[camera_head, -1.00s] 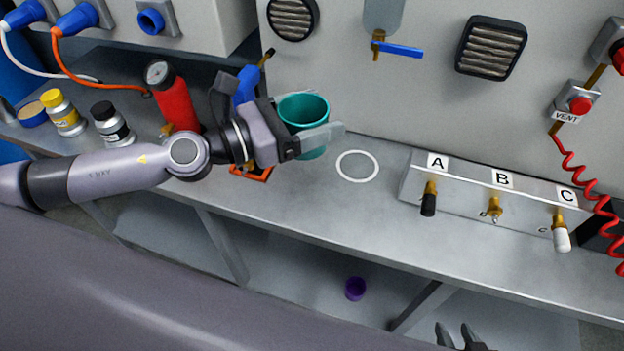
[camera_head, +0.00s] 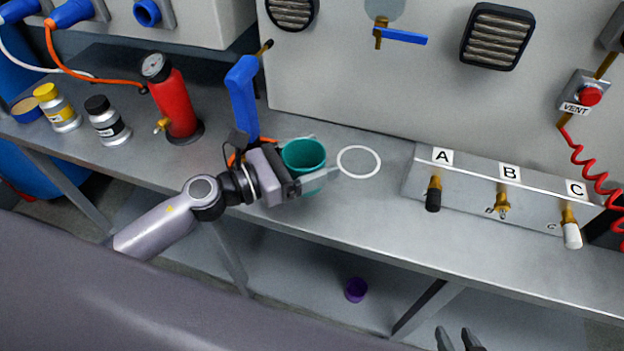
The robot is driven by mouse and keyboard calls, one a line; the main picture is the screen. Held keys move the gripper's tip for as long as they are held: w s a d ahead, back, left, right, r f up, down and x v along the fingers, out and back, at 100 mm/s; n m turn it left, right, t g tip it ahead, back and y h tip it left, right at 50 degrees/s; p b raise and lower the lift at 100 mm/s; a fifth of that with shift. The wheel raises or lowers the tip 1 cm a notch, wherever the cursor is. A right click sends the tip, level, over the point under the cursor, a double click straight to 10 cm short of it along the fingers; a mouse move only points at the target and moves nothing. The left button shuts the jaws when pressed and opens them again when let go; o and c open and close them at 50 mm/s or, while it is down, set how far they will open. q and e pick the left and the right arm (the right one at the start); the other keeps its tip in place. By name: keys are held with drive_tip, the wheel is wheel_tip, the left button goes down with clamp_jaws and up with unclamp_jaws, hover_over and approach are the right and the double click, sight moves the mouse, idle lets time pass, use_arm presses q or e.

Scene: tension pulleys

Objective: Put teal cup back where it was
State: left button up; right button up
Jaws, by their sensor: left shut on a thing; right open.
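The teal cup (camera_head: 303,157) is upright between the fingers of my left gripper (camera_head: 308,178), which is shut on it. The cup is just left of a white ring marking (camera_head: 359,161) on the grey workbench (camera_head: 330,215). I cannot tell whether the cup's base touches the bench, because the gripper hides its lower part. My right gripper (camera_head: 459,340) shows only its fingertips at the bottom edge, apart and empty.
A blue-handled tool (camera_head: 243,98) and a red cylinder with a gauge (camera_head: 174,100) stand left of the cup. A panel with valves A, B and C (camera_head: 505,190) is to the right. A purple cup (camera_head: 356,290) sits on the lower shelf. The ring is empty.

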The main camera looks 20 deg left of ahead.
use_arm(q)
drive_tip(key=shift+f+b, duration=0.75)
drive_tip(key=shift+f, duration=1.5)
drive_tip(key=shift+f+b, duration=0.3)
drive_tip(key=shift+b, duration=0.05)
drive_tip(key=o, duration=1.1)
drive_tip(key=shift+r, duration=0.1)
